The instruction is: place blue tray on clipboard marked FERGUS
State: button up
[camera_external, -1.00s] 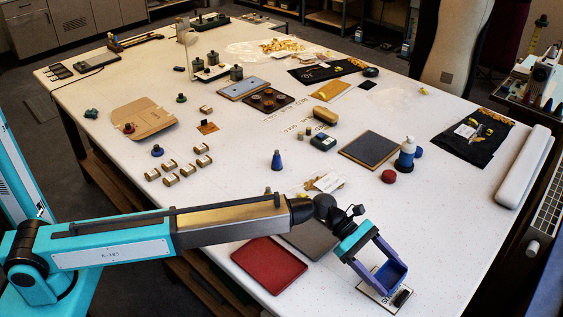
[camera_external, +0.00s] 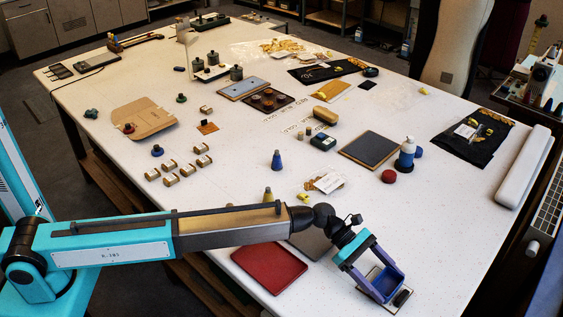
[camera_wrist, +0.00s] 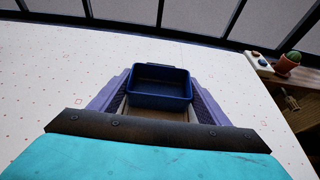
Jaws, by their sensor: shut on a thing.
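The blue tray (camera_external: 391,283) is an open-topped box held between the two purple fingers of my gripper (camera_external: 382,276). In the wrist view the blue tray (camera_wrist: 160,88) sits upright between the fingers, with its inside empty. A small clipboard (camera_external: 403,298) with a black clip lies under the tray near the table's front edge. The tray and fingers cover most of it, and I cannot read its name. I cannot tell whether the tray touches the clipboard or is just above it.
A red panel (camera_external: 270,265) and a dark grey panel (camera_external: 312,243) lie left of my gripper. A larger dark board (camera_external: 370,150), a bottle (camera_external: 407,153) and a red round thing (camera_external: 388,176) stand farther back. The table right of my gripper is clear.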

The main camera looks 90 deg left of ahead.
jog(key=shift+f, duration=0.1)
jog(key=o, duration=1.1)
jog(key=shift+c, duration=0.2)
jog(key=b+v, duration=0.2)
jog(key=v, duration=1)
